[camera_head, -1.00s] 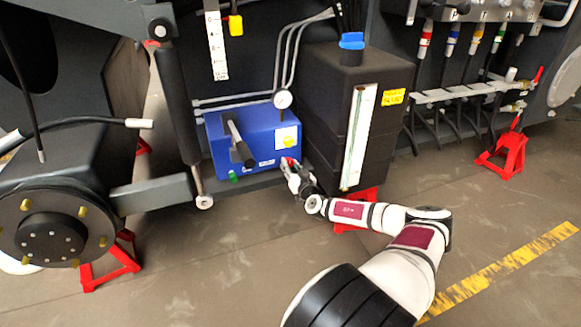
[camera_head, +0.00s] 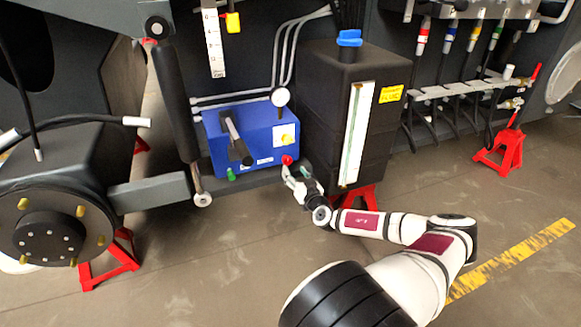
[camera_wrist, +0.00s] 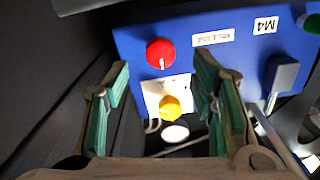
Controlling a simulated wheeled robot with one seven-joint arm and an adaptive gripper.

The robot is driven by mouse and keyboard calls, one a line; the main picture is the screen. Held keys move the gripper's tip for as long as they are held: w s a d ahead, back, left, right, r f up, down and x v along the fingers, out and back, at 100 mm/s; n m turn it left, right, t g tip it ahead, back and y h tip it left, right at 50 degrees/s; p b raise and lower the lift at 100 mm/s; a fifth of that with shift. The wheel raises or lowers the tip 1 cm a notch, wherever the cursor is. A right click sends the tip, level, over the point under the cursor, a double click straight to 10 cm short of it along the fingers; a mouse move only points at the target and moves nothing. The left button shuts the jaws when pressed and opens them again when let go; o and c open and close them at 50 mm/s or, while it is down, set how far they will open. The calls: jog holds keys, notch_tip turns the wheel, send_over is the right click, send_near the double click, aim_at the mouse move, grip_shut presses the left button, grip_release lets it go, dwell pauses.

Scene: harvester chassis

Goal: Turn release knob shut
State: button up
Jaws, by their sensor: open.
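A blue pump box (camera_head: 258,140) stands on the chassis ledge. A round red knob (camera_head: 287,160) sits at the lower right of its front; its label is too small to read as release. The wrist view shows this red knob (camera_wrist: 160,53) with a small pale mark, and a yellow knob (camera_wrist: 170,107) on a white plate. My gripper (camera_head: 288,174) is just below the red knob in the head view. In the wrist view my gripper (camera_wrist: 163,68) is open, its green-padded fingers apart on either side of the red knob's line. It holds nothing; contact with the knob is not visible.
A dark tank (camera_head: 318,110) with a blue cap stands close right of the box. A lever (camera_head: 235,140) sticks out of the box, with a green knob (camera_head: 231,174) below. A gauge (camera_head: 280,97) is above.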

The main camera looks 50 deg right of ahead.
jog(key=shift+v, duration=2.8)
